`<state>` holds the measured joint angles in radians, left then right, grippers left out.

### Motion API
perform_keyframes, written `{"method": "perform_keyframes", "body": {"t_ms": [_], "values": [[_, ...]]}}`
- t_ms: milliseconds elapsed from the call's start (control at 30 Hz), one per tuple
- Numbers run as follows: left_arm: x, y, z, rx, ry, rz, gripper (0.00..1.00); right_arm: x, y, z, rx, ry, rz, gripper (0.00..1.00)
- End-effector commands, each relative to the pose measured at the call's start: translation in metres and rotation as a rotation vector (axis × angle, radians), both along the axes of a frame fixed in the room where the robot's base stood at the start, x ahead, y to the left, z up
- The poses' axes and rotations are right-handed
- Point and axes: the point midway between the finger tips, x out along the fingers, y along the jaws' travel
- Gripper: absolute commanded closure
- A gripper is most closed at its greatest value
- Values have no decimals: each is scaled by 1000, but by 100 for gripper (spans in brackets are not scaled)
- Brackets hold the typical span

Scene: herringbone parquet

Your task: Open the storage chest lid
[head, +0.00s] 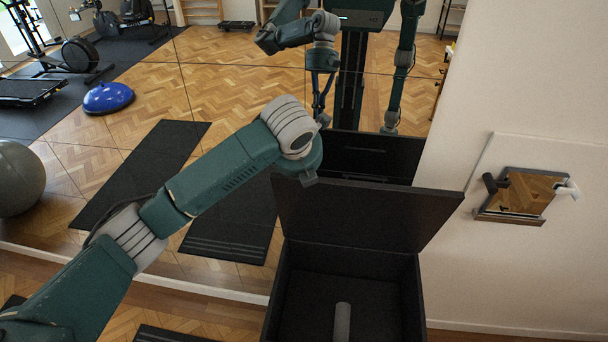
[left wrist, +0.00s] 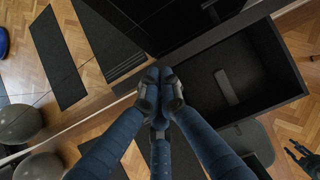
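The black storage chest (head: 410,300) stands open at the foot of the mirror wall. Its lid (head: 365,212) is raised and leans back toward the mirror. In the left wrist view the chest (left wrist: 287,62) lies at the right and the lid (left wrist: 165,18) at the top. My left arm reaches over from the left, its wrist beside the lid's left edge; the fingertips are hidden in the head view. In the left wrist view my left gripper (left wrist: 160,88) has its fingertips together, holding nothing visible. My right gripper (left wrist: 297,152) shows small at the lower right, prongs apart.
A grey cylinder (head: 342,322) lies inside the chest. Dark mats (head: 235,225) appear in the mirror to the left. A wall-mounted wooden panel (head: 522,193) is at the right. A grey ball (head: 18,180) and blue balance dome (head: 108,97) show at the left.

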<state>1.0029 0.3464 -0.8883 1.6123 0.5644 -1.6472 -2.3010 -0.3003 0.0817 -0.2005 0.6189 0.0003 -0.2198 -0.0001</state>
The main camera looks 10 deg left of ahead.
Motion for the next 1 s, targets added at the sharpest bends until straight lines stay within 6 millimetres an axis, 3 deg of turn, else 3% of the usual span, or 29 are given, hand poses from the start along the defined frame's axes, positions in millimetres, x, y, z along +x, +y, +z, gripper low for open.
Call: {"method": "perform_keyframes", "body": {"t_ms": [200,400,1000], "values": [[-25,0,46,-1,-11,-1,100,0,1,0,1,-1,-1,64],[-41,0,71,-1,-11,0,100,1,1,0,1,-1,-1,64],[-47,0,79,-3,-9,3,100,1,2,0,1,-2,-1,64]]}}
